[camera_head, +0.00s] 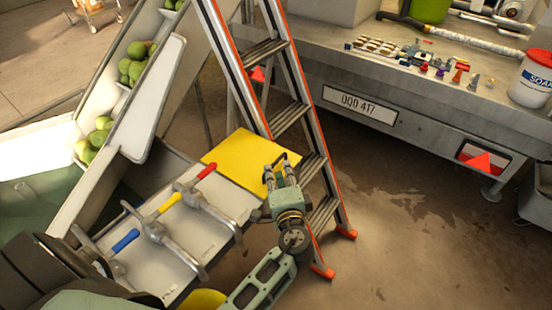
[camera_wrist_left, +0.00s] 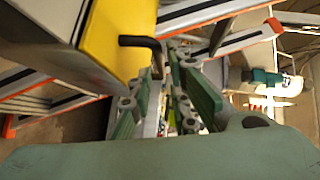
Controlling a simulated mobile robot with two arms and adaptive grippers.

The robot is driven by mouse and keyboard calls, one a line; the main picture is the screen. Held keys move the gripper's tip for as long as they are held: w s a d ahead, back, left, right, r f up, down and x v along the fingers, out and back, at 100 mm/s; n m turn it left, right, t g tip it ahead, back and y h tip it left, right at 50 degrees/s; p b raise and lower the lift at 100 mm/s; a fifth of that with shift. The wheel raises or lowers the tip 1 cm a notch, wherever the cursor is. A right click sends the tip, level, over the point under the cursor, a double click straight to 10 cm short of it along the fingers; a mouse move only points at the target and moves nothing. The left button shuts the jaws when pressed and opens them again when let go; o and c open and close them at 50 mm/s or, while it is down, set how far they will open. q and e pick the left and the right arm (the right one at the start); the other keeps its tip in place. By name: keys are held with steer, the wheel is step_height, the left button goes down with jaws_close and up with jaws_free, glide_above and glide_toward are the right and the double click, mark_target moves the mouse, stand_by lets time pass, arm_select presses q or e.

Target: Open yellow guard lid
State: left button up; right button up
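The yellow guard lid (camera_head: 235,158) is a flat panel at the far end of the lever bench, beside the ladder. It lies down over the bench end. In the left wrist view its yellow face (camera_wrist_left: 112,40) shows at upper left. A black handle (camera_wrist_left: 138,41) sticks out from its edge. My left gripper (camera_head: 279,172) is at the lid's right corner, by the handle. Its two fingers are apart, with a gap between them. In the wrist view the fingertips (camera_wrist_left: 165,62) are close to the handle's end; I cannot tell whether they touch it. My right gripper is not in view.
A ladder (camera_head: 287,118) with orange edges stands just behind the lid and gripper. Red, yellow and blue handled levers (camera_head: 170,204) rise from the bench (camera_head: 232,200). A chute (camera_head: 150,105) with green fruit is at left. A trailer (camera_head: 420,105) bearing small objects stands behind. Floor at right is open.

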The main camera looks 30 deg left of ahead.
mark_target(276, 161)
arm_select(q)
steer(key=x, duration=0.5)
steer(key=shift+w+a+f+p, duration=0.1)
steer(key=shift+w+p, duration=0.1)
steer(key=shift+p, duration=0.1)
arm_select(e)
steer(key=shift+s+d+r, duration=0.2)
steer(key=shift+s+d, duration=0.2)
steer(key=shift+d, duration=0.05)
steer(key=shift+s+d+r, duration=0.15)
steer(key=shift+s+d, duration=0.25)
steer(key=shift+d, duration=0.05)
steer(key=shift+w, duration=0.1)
arm_select(q)
steer(key=shift+c, duration=0.5)
jaws_close()
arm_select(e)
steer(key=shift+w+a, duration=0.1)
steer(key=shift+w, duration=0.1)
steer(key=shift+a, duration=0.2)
